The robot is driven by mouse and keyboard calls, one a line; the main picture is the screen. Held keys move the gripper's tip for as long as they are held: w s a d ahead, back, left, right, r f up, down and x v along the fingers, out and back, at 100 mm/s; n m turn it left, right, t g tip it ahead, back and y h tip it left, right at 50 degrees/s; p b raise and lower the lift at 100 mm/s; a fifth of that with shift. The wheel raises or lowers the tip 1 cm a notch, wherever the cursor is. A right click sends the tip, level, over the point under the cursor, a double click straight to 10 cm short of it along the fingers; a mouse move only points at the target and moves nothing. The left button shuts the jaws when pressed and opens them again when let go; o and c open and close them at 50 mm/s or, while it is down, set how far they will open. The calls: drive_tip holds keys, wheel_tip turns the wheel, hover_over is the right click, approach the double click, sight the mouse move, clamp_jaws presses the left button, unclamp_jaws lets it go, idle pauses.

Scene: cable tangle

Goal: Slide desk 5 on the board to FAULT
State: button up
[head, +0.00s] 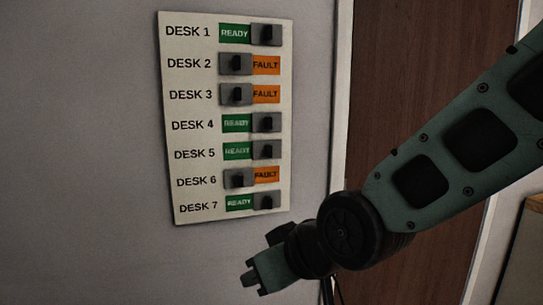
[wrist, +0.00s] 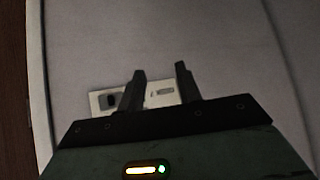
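The white board (head: 184,110) is on the grey wall in the head view, with rows for DESK 1 to DESK 7. The desk 5 row has a grey slider with a dark knob (head: 266,151) at the right, leaving green READY (head: 236,153) showing at its left. My gripper (head: 248,278) is below the board in the head view, apart from the sliders. In the wrist view my gripper (wrist: 160,72) has its two fingers apart with nothing between them. Part of the board (wrist: 98,104) shows behind the fingers, with a grey slider (wrist: 110,101) left of them.
Desks 1, 4 and 7 show READY; desks 2, 3 and 6 show FAULT, such as the desk 6 slider (head: 238,179). A brown door (head: 385,80) stands right of the wall. The wall (head: 80,150) around the board is bare.

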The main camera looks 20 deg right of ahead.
sight(269, 149)
drive_tip(key=w+d+r+m+t+h, duration=0.4)
drive_tip(key=w+d+r+t, duration=0.55)
drive_tip(key=r, duration=0.35)
drive_tip(key=w+p, duration=1.2)
drive_tip(key=w, duration=0.5)
drive_tip(key=shift+w+a, duration=0.1)
drive_tip(key=shift+a, duration=0.1)
clamp_jaws()
drive_tip(key=shift+a, duration=0.1)
